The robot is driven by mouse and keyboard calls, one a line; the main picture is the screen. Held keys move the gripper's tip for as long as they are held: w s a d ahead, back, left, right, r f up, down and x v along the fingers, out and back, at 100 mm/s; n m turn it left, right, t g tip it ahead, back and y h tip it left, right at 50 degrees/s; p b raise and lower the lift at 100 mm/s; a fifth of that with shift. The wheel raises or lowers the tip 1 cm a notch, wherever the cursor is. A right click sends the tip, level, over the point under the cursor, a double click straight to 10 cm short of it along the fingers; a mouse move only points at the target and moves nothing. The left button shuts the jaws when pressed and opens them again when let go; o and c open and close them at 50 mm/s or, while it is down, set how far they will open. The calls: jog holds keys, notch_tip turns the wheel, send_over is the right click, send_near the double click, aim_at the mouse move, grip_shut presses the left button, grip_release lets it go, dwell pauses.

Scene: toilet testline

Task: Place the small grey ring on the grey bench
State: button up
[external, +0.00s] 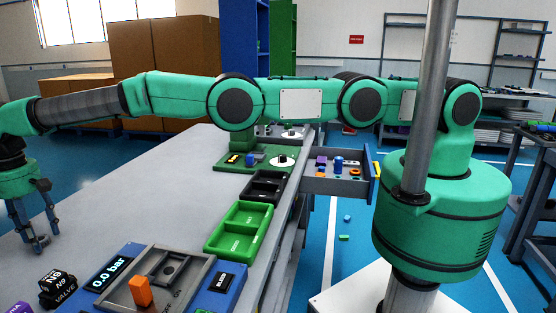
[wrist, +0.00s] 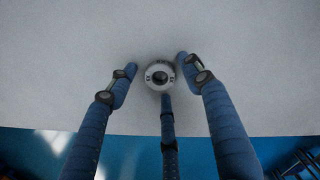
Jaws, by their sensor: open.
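A small grey ring (wrist: 160,76) with a dark centre lies on the grey bench (wrist: 60,60) in the wrist view. My gripper (wrist: 156,72) is open above the bench, with one finger left of the ring, one right of it, and a third just below it in the picture. The side fingers appear apart from the ring; whether the third touches it I cannot tell. In the external view my gripper (external: 36,245) points down over the left side of the bench (external: 150,185). I cannot make out the ring there.
A blue panel with a pressure display (external: 110,272) and orange knob (external: 140,291) stands at the front. A green tray (external: 240,232) and black tray (external: 265,186) line the right edge. The bench's middle is clear. In the wrist view the bench edge is close below the ring.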

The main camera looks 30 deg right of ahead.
aim_at(40, 238)
notch_tip(40, 238, up, 6)
jog(key=p, duration=0.3)
jog(key=shift+r, duration=0.25)
notch_tip(40, 238, up, 5)
jog(key=p, duration=0.5)
jog(key=shift+r+p, duration=0.2)
jog(key=shift+p, duration=0.2)
dwell(0.5)
